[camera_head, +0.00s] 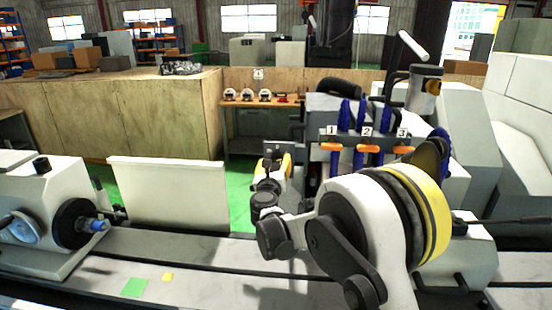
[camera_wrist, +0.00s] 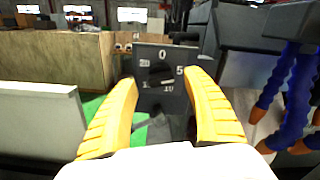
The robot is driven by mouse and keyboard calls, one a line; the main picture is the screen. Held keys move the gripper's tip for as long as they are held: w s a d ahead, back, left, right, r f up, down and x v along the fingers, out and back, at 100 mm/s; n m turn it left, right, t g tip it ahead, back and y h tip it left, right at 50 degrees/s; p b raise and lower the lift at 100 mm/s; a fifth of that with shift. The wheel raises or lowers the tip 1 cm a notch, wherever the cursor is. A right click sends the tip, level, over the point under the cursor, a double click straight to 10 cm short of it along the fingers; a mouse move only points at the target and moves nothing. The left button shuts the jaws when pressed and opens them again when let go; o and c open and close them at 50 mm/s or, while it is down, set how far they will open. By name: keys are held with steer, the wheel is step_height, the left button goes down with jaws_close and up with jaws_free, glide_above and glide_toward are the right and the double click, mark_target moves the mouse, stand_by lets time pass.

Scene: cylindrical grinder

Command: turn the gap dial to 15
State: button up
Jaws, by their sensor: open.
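The gap dial (camera_wrist: 161,74) is a dark round knob on a grey plate in the wrist view. The plate carries 0 at the top, 5 at right, 10 at the bottom, 15 at lower left and 20 at upper left. A pale mark on the knob appears to lie on its right side, towards 5; its exact reading is too small to tell. My gripper (camera_wrist: 163,80) is open, its yellow fingers either side of the dial in the picture, with nothing between them. In the head view my gripper (camera_head: 273,163) is in front of the grey dial plate (camera_head: 279,150), which hides the knob.
Blue hoses with orange handles (camera_head: 366,148), numbered 1 to 3, hang right of the dial. A white panel (camera_head: 170,192) stands at left. The grey machine bed (camera_head: 190,250) runs along the front. A small wooden table (camera_head: 257,102) stands behind.

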mark_target(276, 159)
steer(key=shift+w+d, duration=0.1)
steer(key=shift+w, duration=1.6)
steer(key=shift+c, duration=0.5)
steer(key=c, duration=1.1)
steer(key=shift+o, duration=0.2)
steer(key=shift+m, duration=0.3)
